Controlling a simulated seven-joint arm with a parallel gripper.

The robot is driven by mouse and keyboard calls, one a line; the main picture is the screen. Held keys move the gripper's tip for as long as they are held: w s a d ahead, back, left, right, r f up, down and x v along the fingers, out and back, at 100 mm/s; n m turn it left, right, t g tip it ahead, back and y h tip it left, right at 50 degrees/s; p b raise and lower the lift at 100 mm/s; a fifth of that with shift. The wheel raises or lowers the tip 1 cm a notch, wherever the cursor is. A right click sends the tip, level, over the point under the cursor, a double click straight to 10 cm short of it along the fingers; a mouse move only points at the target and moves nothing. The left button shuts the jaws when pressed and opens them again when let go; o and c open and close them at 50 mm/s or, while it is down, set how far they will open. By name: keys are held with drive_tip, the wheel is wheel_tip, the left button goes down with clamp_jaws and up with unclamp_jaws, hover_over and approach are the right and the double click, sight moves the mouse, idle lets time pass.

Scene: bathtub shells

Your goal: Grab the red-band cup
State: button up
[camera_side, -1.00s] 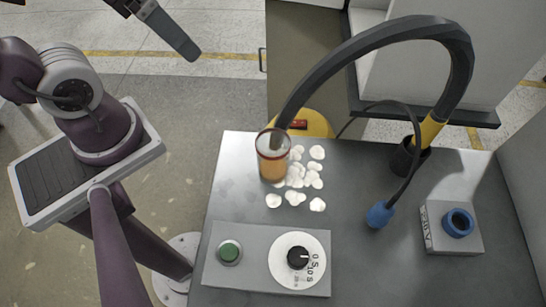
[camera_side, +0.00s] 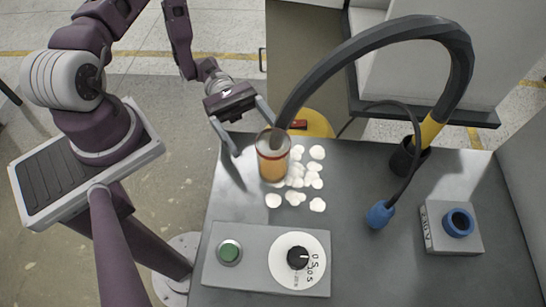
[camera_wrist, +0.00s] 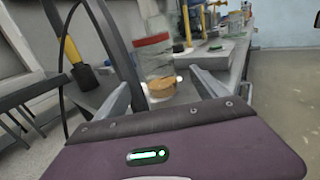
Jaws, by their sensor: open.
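The red-band cup (camera_side: 273,158) is a clear cup with a red band near its rim and orange-brown contents low inside. It stands upright on the grey table, under the mouth of a black hose. My gripper (camera_side: 252,126) is open, at the left of the cup, with its two fingers pointing toward it. In the side view one finger reaches toward the cup's far side and the other is at its left. In the wrist view the cup (camera_wrist: 155,65) shows ahead, between and beyond the open fingers. I cannot tell whether a finger touches it.
The black hose (camera_side: 375,48) arches over the cup. Several white blobs (camera_side: 300,172) lie right of the cup. A control box (camera_side: 265,258) with a green button and dial is in front. A blue-tipped cable (camera_side: 380,214) and a blue-ringed block (camera_side: 452,228) are at right.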

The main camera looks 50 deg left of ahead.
sight(264, 148)
drive_tip(key=d, duration=0.6)
drive_tip(key=shift+s+d, duration=0.35)
drive_tip(key=shift+d, duration=0.05)
drive_tip(key=shift+c, duration=0.3)
